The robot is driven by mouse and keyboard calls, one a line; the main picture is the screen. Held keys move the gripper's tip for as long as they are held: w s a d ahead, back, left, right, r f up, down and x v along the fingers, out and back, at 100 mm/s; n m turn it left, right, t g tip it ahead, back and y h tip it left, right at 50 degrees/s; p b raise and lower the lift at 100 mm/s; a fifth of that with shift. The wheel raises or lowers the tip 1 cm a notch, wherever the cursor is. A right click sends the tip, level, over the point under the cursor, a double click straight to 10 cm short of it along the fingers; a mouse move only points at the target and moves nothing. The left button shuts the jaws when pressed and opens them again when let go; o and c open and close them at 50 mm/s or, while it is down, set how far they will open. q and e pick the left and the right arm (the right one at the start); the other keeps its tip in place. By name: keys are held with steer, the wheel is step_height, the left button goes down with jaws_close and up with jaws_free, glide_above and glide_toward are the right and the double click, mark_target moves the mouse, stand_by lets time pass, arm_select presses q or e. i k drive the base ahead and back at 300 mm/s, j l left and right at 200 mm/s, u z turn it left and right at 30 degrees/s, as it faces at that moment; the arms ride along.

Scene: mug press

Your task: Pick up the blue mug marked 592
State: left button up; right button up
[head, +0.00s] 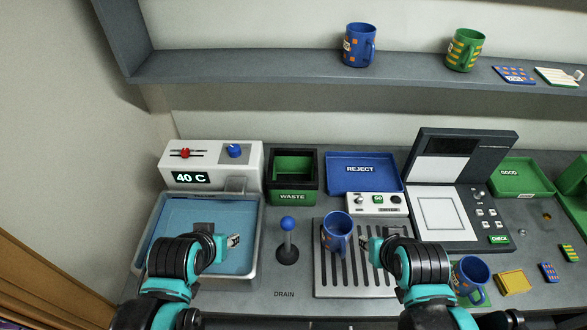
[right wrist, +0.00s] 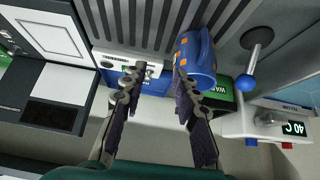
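A blue mug with orange squares (head: 337,226) stands on the slatted drain rack (head: 322,284); it also shows in the right wrist view (right wrist: 202,66). A second blue mug (head: 470,270) is at the lower right, partly behind my right arm. A third blue mug (head: 361,46) is on the shelf with a small pale label, too small to read. I read no 592 on any mug. My right gripper (head: 374,246) is open and just right of the rack mug; one finger overlaps the mug in the right wrist view (right wrist: 153,78). My left gripper (head: 222,238) is over the water basin, its opening unclear.
A blue-knobbed lever (head: 288,226) stands between the basin (head: 254,214) and the rack. Behind are the green waste bin (head: 293,184), blue reject tray (head: 364,165) and GO button box (head: 376,206). The press (head: 448,215) stands right; a green mug (head: 465,50) is on the shelf.

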mark_target(468, 275)
steer(key=k+z, duration=0.1)
steer(key=z, duration=0.3)
steer(key=k+z, duration=0.1)
steer(key=z, duration=0.25)
steer(key=k+l+z, duration=0.1)
steer(key=z, duration=0.3)
steer(key=l+z, duration=0.15)
steer(key=z, duration=0.2)
steer(key=i+l+z, duration=0.1)
steer(key=z, duration=0.3)
steer(key=i+l+z, duration=0.2)
steer(key=z, duration=0.15)
steer(key=l, duration=0.1)
